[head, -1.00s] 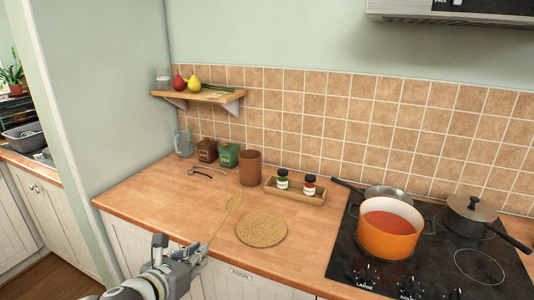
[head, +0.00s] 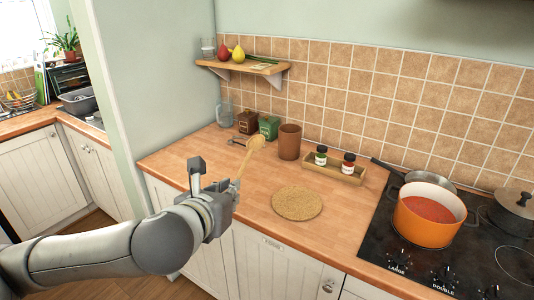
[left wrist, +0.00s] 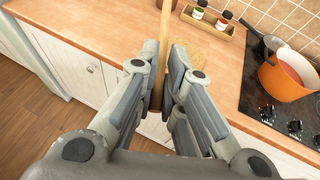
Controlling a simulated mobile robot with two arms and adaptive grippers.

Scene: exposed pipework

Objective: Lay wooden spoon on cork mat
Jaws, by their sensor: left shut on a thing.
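The wooden spoon (head: 246,158) is in my left gripper (head: 226,194), shut on its handle. In the head view the spoon points up, bowl end uppermost, above the counter's front edge. In the left wrist view the handle (left wrist: 158,90) runs between the fingers of the gripper (left wrist: 168,82). The round cork mat (head: 297,203) lies flat and bare on the counter, to the right of the spoon. Part of it also shows in the left wrist view (left wrist: 207,53), behind the fingers. My right gripper is in neither view.
A brown cup (head: 290,142) and a wooden tray (head: 333,173) with two small jars stand behind the mat. An orange pot (head: 428,222) sits on the black hob (head: 385,235) at right. Counter around the mat is clear.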

